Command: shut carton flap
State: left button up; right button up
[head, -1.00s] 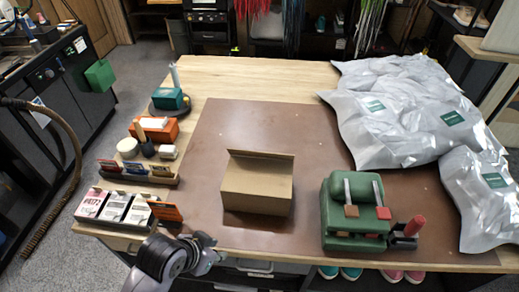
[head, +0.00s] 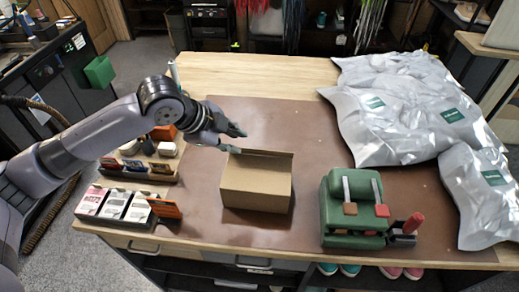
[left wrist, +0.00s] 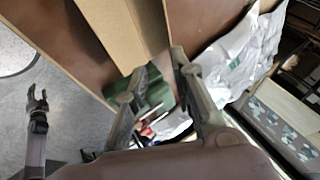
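The brown carton (head: 256,187) stands on the brown mat, left of the green device. Its flap (head: 262,153) stands up along the far edge. My left gripper (head: 241,141) is open and empty, just beyond and left of the flap's left end, apart from it as far as I can tell. In the left wrist view the two fingers (left wrist: 155,78) are spread, with carton cardboard (left wrist: 112,30) beyond them. My right gripper (left wrist: 38,98) shows small at the left of the left wrist view, away from the carton, its fingers seemingly parted. It is not in the head view.
A green device (head: 352,205) with a red-handled part stands right of the carton. Silver bags (head: 400,115) cover the table's right side. Small boxes (head: 113,205) and card holders line the left edge. The mat (head: 290,120) behind the carton is clear.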

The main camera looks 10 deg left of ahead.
pick_arm(q)
jog(key=a+r, duration=0.1)
jog(key=r, duration=0.1)
jog(key=p, duration=0.5)
send_near(260, 151)
jog(key=x, duration=0.8)
jog(key=shift+w, duration=0.1)
jog(key=shift+x, duration=0.9)
pick_arm(e)
notch_tip(260, 151, up, 5)
jog(key=shift+d+f, duration=0.1)
pick_arm(q)
jog(key=shift+c, duration=0.4)
grip_shut()
pick_arm(e)
jog(key=shift+a, duration=0.2)
